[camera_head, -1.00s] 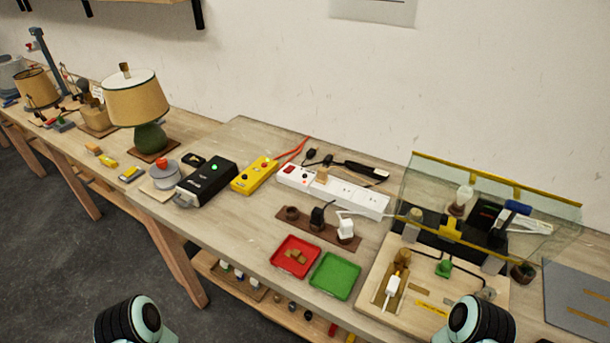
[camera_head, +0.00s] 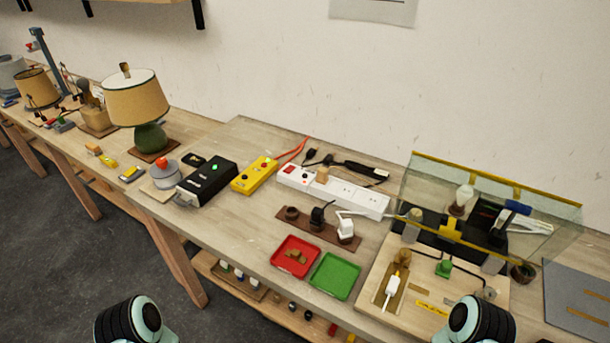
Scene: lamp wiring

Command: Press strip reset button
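A white power strip (camera_head: 345,195) lies on the workbench near the wall. At its left end is a red switch (camera_head: 289,169), with a small dark spot beside it that may be the reset button (camera_head: 305,176). Neither gripper's fingers are in the picture, and nothing of mine is near the strip.
A yellow box (camera_head: 254,175) and black box (camera_head: 207,181) stand left of the strip. A brown plug rack (camera_head: 290,222), red tray (camera_head: 295,257) and green tray (camera_head: 335,276) lie in front. A clear shield (camera_head: 550,225) stands at right.

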